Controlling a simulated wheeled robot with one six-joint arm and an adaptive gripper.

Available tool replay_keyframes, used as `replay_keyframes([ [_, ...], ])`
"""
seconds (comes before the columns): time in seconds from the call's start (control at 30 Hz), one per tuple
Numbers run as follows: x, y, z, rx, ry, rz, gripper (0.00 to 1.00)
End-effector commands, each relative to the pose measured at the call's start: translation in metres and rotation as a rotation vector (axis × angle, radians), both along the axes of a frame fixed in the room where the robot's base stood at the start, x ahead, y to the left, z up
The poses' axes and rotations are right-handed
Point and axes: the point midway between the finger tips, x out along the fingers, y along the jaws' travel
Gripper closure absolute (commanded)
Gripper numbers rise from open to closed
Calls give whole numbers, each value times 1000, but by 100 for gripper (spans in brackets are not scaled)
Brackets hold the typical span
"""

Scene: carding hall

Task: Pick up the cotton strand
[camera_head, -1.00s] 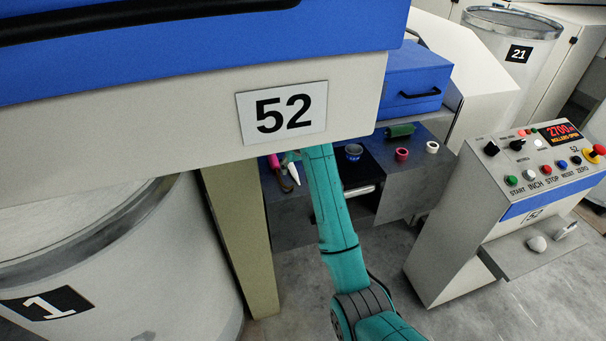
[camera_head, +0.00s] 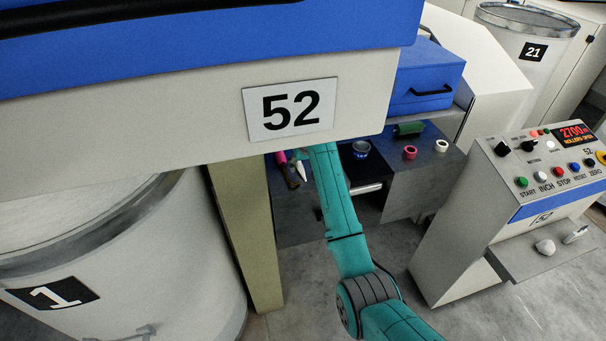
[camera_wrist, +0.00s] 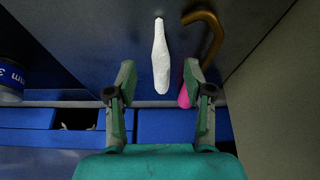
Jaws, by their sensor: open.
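In the head view, the white tapered strand (camera_head: 301,171) shows beside my teal arm, under the panel marked 52. My gripper (camera_wrist: 159,72) is open, with one green finger on each side of the strand in the picture. I see no finger touching it, and how far the strand lies from the fingertips is hard to tell. In the head view the gripper is largely hidden behind the machine panel.
The panel marked 52 (camera_head: 245,136) overhangs my arm. A sliver can (camera_head: 170,262) and post (camera_head: 247,235) stand left; a control console (camera_head: 465,225) stands right.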

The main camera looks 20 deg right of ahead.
Motion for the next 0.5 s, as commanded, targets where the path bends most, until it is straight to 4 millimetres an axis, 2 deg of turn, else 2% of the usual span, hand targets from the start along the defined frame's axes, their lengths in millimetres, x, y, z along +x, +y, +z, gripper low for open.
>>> replay_keyframes([
  [0.13,5,1,-14,0,2,1,48],
  [0.4,6,1,-16,0,0,1,48],
  [0.47,6,1,-16,0,0,1,60],
  [0.5,6,1,-16,0,0,1,70],
])
